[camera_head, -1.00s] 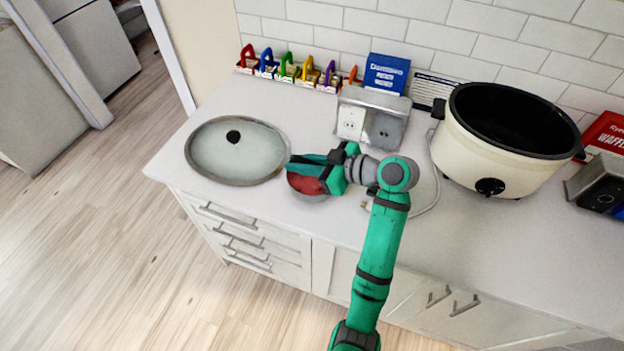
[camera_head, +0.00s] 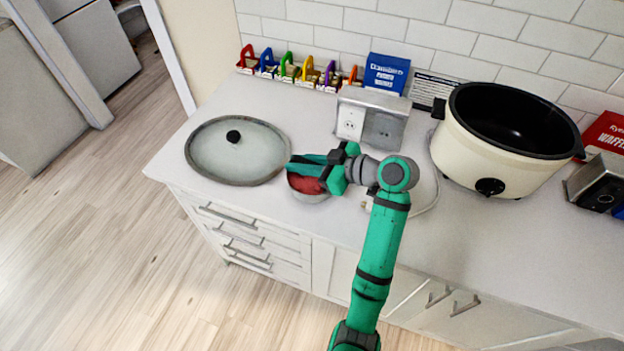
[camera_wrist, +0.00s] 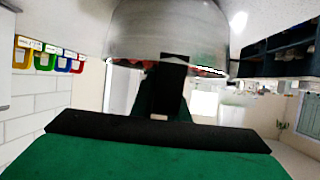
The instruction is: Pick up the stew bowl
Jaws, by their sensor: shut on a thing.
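The stew bowl (camera_head: 309,188) is a small grey bowl with red contents, at the counter's front part, right of the glass lid. My gripper (camera_head: 308,170) reaches it from the right and is shut on it, with the green fingers over its upper part. In the wrist view the bowl (camera_wrist: 165,30) fills the top middle, grey-walled with a strip of red at its rim, and a dark finger (camera_wrist: 174,75) lies against it. The far finger is mostly hidden. I cannot tell whether the bowl is clear of the counter.
A glass lid (camera_head: 225,160) lies close on the left. A large cream slow cooker (camera_head: 490,150) stands right, its cord on the counter. A metal outlet box (camera_head: 372,120), a blue box (camera_head: 388,73) and several coloured clips (camera_head: 287,68) stand along the wall.

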